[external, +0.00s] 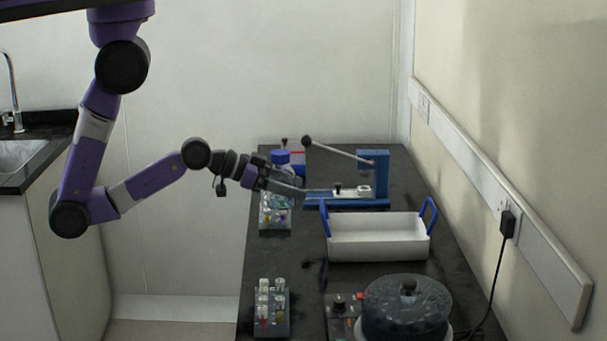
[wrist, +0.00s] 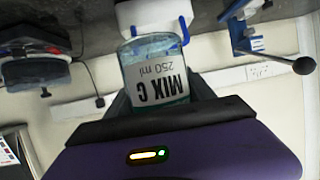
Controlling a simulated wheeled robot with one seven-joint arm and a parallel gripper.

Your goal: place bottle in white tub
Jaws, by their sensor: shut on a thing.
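The white tub (external: 376,246) with two blue handles stands on the bench, apart from my gripper. Part of it shows beyond the bottle in the wrist view (wrist: 152,12).
A blue press (external: 380,175) with a long ball-ended lever stands behind the tub. A round dark-lidded machine (external: 407,300) stands in front of it. Tube racks (external: 272,322) line the bench's left side, one (external: 275,222) just below my gripper. The wall is at right.

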